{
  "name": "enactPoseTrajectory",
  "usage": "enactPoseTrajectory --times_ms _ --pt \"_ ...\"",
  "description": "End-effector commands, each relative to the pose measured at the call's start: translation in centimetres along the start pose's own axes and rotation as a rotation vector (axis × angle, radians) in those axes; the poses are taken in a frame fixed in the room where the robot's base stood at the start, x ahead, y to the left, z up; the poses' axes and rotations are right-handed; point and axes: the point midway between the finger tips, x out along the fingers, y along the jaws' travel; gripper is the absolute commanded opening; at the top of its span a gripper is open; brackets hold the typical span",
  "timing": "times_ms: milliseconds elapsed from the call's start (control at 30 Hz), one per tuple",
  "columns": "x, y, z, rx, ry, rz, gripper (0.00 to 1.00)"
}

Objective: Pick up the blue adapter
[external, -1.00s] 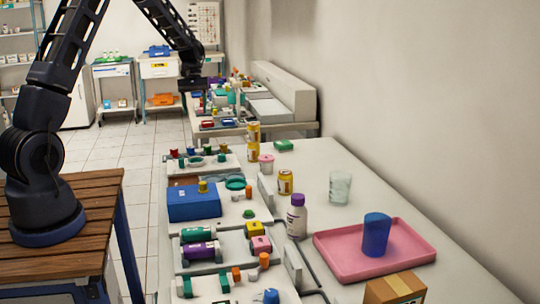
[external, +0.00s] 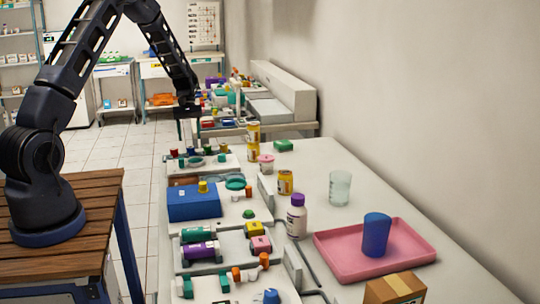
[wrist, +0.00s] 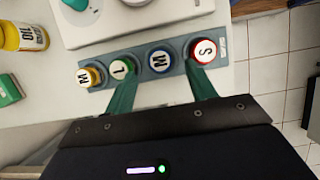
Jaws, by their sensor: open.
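The blue adapter (wrist: 160,58) stands in a grey-blue holder strip (wrist: 142,60) in the wrist view, between a green adapter (wrist: 121,69) and a red one marked S (wrist: 204,50). A yellow adapter (wrist: 89,77) is at the strip's left end. My gripper (wrist: 161,74) is open, with its two green fingers on either side of the blue adapter in that view, nothing between them. In the external view my gripper (external: 189,128) hangs above the row at the table's far end, where the blue adapter (external: 191,151) is small.
A white device (wrist: 130,18) borders the strip in the wrist view. A yellow bottle (wrist: 28,37) and a green box (wrist: 8,90) lie left. The blue box (external: 193,204) and pink tray (external: 335,262) are nearer on the table. Tiled floor (wrist: 285,70) lies beyond the edge.

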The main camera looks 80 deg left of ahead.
Motion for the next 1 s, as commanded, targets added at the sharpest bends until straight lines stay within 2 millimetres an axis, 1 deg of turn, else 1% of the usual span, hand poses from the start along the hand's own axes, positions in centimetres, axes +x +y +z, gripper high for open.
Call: enactPoseTrajectory --times_ms 167,300,400,633,667,800,900,1000 --pt "1.9 -0.1 -0.2 -0.001 -0.003 -0.001 0.56" --pt "3.8 0.0 -0.3 -0.001 -0.002 -0.001 0.56" --pt "4.7 0.0 -0.3 -0.001 -0.002 -0.001 0.56" --pt "4.9 0.0 -0.3 -0.001 0.000 0.000 0.56" --pt "4.9 0.0 -0.3 -0.001 0.000 0.000 0.52" --pt "4.9 0.0 -0.3 0.000 0.000 0.000 0.24" --pt "4.9 0.0 -0.3 0.000 0.000 0.000 0.07" --pt "4.9 0.0 -0.3 0.000 0.000 0.000 0.07"
